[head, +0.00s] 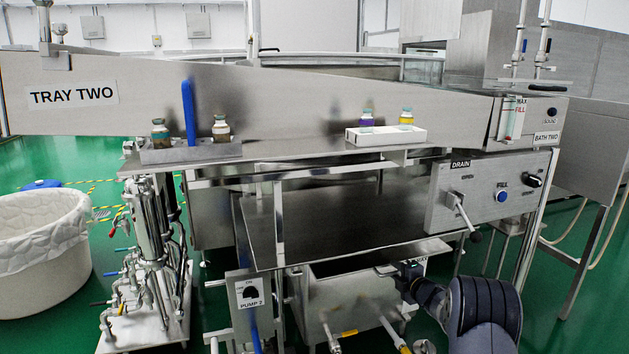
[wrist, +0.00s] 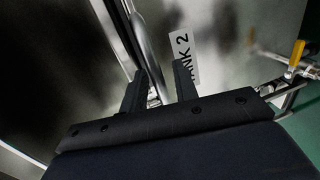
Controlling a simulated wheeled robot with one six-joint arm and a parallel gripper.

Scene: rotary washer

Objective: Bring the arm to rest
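My arm (head: 484,312) reaches in from the bottom right in the head view, low in front of the washer's lower tank. My gripper (wrist: 160,72) shows in the wrist view with its two dark fingers apart. A grey curved metal bar (wrist: 147,45) runs down between the fingers in the picture. Gaps show beside the bar; whether it touches a finger cannot be told. In the head view the fingers are too small and dark to make out.
The drain lever (head: 462,212) and control panel (head: 490,196) sit above my arm. A lower shelf (head: 330,225) and the Pump 2 box (head: 248,293) are to the left. Pipes with yellow handles (head: 349,333) are close by. Green floor (head: 570,315) is open at right.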

